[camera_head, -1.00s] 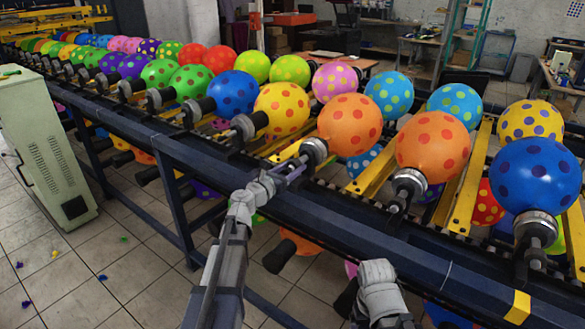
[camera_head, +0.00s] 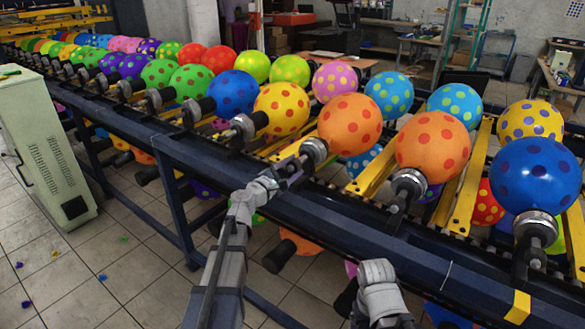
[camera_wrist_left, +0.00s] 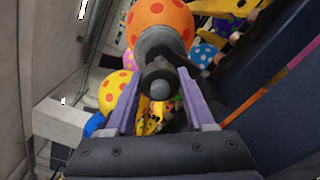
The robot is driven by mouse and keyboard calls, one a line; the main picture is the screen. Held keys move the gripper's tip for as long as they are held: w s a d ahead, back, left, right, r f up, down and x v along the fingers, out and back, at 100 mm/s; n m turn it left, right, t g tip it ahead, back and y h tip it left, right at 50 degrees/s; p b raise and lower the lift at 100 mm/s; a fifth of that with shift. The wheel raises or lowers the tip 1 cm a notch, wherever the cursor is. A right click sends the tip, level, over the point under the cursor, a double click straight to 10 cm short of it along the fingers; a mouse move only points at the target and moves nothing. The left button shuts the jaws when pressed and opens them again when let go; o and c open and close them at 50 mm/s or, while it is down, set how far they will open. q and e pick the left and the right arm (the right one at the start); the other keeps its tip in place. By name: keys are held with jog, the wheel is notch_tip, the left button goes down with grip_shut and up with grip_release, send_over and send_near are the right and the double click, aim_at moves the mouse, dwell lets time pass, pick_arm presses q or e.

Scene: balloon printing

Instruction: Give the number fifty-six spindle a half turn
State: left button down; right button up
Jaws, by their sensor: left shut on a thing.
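My left gripper (camera_head: 290,168) is shut on a spindle (camera_head: 314,151) that carries an orange balloon with red dots (camera_head: 349,124). In the left wrist view the two purple fingers of the left gripper (camera_wrist_left: 160,100) stand on either side of the dark, round-ended spindle (camera_wrist_left: 160,72). The orange balloon (camera_wrist_left: 160,22) sits just beyond its grey collar. No number on the spindle can be read in either view, so I cannot tell which one is fifty-six. My right gripper is not in view; only part of that arm shows at the bottom.
A long dark rail (camera_head: 240,169) runs along the near side of the machine. A yellow dotted balloon (camera_head: 281,108) and another orange balloon (camera_head: 432,143) flank the held spindle. A pale cabinet (camera_head: 42,150) stands at left. Tiled floor (camera_head: 125,262) is open there.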

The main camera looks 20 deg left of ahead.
pick_arm(q)
jog(key=shift+m, duration=2.3)
jog(key=shift+c, duration=1.3)
grip_release()
jog(key=shift+s, duration=0.1)
jog(key=v, duration=0.7)
jog(key=shift+s+a, duration=0.1)
jog(key=shift+s, duration=0.25)
jog(key=shift+w, duration=0.2)
jog(key=shift+x, duration=3.8)
